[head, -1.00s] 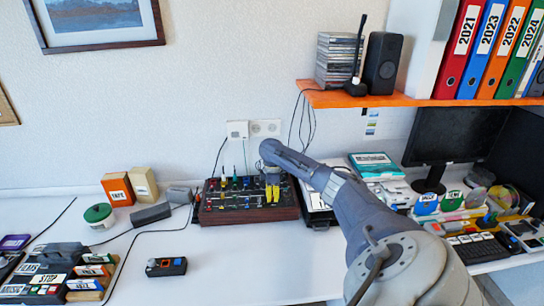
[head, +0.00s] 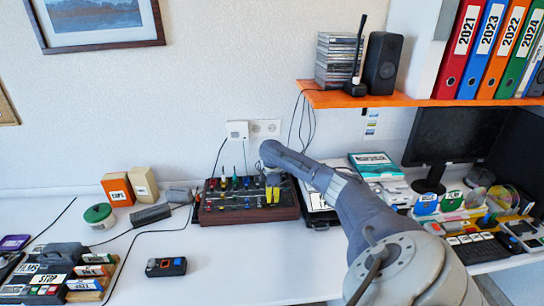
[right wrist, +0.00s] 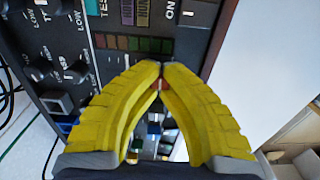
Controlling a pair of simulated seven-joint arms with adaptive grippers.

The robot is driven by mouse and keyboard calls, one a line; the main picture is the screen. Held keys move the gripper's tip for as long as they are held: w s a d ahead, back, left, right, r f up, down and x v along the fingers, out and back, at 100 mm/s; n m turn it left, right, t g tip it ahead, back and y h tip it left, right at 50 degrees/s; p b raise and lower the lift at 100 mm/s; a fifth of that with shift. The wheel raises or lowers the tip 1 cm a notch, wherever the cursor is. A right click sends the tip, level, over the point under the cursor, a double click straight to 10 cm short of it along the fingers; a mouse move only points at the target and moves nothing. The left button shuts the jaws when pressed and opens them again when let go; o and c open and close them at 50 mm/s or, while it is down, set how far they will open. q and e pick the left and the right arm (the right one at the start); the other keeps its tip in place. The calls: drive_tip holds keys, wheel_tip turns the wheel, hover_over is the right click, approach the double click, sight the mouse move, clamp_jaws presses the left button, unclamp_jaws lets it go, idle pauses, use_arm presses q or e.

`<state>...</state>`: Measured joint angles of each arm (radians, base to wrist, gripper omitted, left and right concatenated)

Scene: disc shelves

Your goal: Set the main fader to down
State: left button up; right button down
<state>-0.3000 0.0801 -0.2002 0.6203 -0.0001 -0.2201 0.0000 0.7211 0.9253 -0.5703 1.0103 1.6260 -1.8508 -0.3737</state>
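The mixer (head: 247,206), a dark box with a wooden front and coloured knobs, stands on the desk against the wall. My right gripper (head: 272,195) has yellow fingers and points down over the right part of its panel. In the right wrist view the fingertips (right wrist: 161,68) meet. A small red piece (right wrist: 160,86), possibly a fader cap, shows between the fingers just behind the tips; I cannot tell if it is gripped. The fingers cover much of the panel there, so the main fader's position cannot be read. My left gripper is not in view.
An orange shelf (head: 400,101) with a speaker (head: 382,63) and binders hangs above right. A small black box (head: 166,267) lies in front on the desk. A monitor (head: 455,136) stands at right. The white desk in front of the mixer is mostly clear.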

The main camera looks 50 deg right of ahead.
drive_tip(key=c, duration=1.6)
unclamp_jaws()
drive_tip(key=shift+r, duration=0.1)
drive_tip(key=shift+w+r, duration=0.15)
drive_tip(key=shift+r, duration=0.25)
drive_tip(key=o, duration=0.3)
drive_tip(key=r, duration=0.4)
drive_tip(key=shift+w+d, duration=0.25)
drive_tip(key=shift+d, duration=0.1)
drive_tip(key=r, duration=0.2)
drive_tip(key=s+r, duration=0.1)
drive_tip(key=r, duration=0.1)
drive_tip(key=shift+a, duration=0.4)
drive_tip(key=shift+w+d+r, duration=0.2)
drive_tip(key=shift+w+r, duration=0.05)
drive_tip(key=shift+r, duration=0.3)
drive_tip(key=shift+s+a+r, duration=0.1)
drive_tip(key=shift+r, duration=0.85)
drive_tip(key=shift+a, duration=0.1)
